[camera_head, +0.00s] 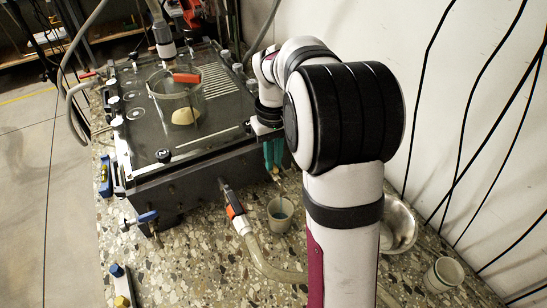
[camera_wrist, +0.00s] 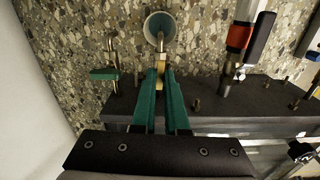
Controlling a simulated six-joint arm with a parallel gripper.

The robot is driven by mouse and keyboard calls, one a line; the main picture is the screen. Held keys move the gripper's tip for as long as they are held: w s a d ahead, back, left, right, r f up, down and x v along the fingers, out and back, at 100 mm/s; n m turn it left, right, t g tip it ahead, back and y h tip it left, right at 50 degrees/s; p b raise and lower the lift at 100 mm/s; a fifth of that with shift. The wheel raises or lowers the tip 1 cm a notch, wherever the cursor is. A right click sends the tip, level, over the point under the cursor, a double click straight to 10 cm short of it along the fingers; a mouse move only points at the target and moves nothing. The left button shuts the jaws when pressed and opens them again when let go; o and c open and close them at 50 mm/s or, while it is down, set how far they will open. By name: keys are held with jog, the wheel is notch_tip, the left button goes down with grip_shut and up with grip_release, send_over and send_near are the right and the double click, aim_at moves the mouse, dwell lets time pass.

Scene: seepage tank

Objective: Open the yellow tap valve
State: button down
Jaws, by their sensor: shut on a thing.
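The yellow tap valve (camera_wrist: 161,70) shows in the wrist view as a small yellow and brass piece between my fingertips, on the side of the dark tank (camera_wrist: 220,122). My gripper (camera_wrist: 160,78) has two green fingers, which are shut on the tap's handle and hide part of it. Its turn angle is hard to tell. In the head view my gripper (camera_head: 273,168) points down beside the tank (camera_head: 180,183), and the tap is mostly hidden by the fingers. A cup (camera_wrist: 160,28) lies just beyond the tap; it also shows in the head view (camera_head: 279,215), below the fingertips.
A green-handled tap (camera_wrist: 104,74) is left of my gripper in the wrist view. A red and black valve (camera_wrist: 238,42) is to the right; its hose (camera_head: 262,262) runs along the speckled bench. A metal bowl (camera_head: 399,222) and another cup (camera_head: 444,274) stand near the wall.

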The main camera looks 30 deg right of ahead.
jog(key=c, duration=1)
grip_release()
jog(key=shift+o, duration=0.2)
jog(key=shift+r, duration=0.1)
notch_tip(320, 180, up, 7)
jog(key=shift+f, duration=0.1)
jog(key=s+a+f+m, duration=0.1)
jog(key=s+a, duration=0.4)
jog(key=s, duration=0.3)
jog(key=s+a+f+m+y, duration=0.1)
jog(key=s+a+f+m, duration=0.1)
jog(key=s+a, duration=0.3)
jog(key=s+a+f+m, duration=0.1)
jog(key=s+a, duration=0.5)
jog(key=s, duration=0.6)
jog(key=shift+s+f+m+y, duration=0.35)
jog(key=shift+f+m+y, duration=0.05)
jog(key=shift+f, duration=0.05)
